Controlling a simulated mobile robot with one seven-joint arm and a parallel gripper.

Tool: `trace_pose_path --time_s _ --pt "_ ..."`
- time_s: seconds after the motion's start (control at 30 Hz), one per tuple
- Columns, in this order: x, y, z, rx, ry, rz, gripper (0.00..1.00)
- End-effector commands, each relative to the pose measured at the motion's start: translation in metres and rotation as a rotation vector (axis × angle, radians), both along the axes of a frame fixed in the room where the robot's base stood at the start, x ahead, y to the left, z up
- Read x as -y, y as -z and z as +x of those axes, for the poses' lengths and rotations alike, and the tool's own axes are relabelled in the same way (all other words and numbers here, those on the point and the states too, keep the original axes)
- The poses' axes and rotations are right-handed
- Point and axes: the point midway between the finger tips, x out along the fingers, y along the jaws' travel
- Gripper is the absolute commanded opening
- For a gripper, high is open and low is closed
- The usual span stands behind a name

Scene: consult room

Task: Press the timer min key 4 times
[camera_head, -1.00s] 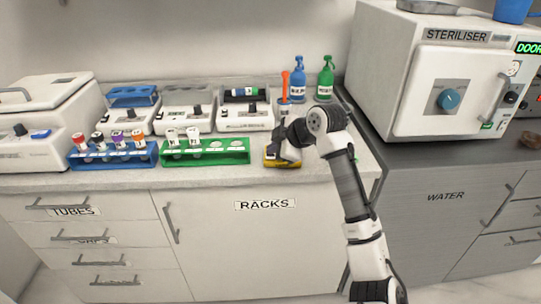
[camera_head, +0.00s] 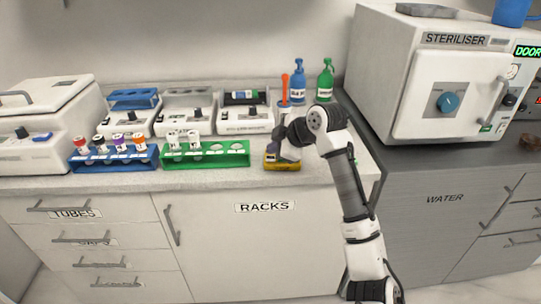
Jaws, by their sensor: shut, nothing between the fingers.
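The timer appears as a small yellow device (camera_head: 282,164) lying on the counter to the right of the green rack. My gripper (camera_head: 275,155) is shut and empty, pointing down right at the yellow device, with its fingertips at or just above the top. I cannot tell whether it touches. My gripper and arm cover part of the device, and its keys, including the min key, are too small to make out.
A green rack (camera_head: 206,160) and a blue rack (camera_head: 92,161) with tubes stand to the left. Blue (camera_head: 298,85) and green (camera_head: 325,84) bottles and an orange-handled tool (camera_head: 285,90) stand behind. The steriliser (camera_head: 405,80) is at right.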

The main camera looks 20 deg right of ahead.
Motion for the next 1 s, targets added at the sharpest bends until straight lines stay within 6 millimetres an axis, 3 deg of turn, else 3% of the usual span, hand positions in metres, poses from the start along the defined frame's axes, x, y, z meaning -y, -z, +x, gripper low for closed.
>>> trace_pose_path --time_s 0.43,0.83,1.0 --pt "0.0 -0.006 0.0 0.001 0.001 0.0 0.0" --pt "0.0 -0.046 0.0 0.001 0.0 -0.001 0.0" --pt "0.0 -0.053 0.0 0.001 0.001 0.0 0.0"
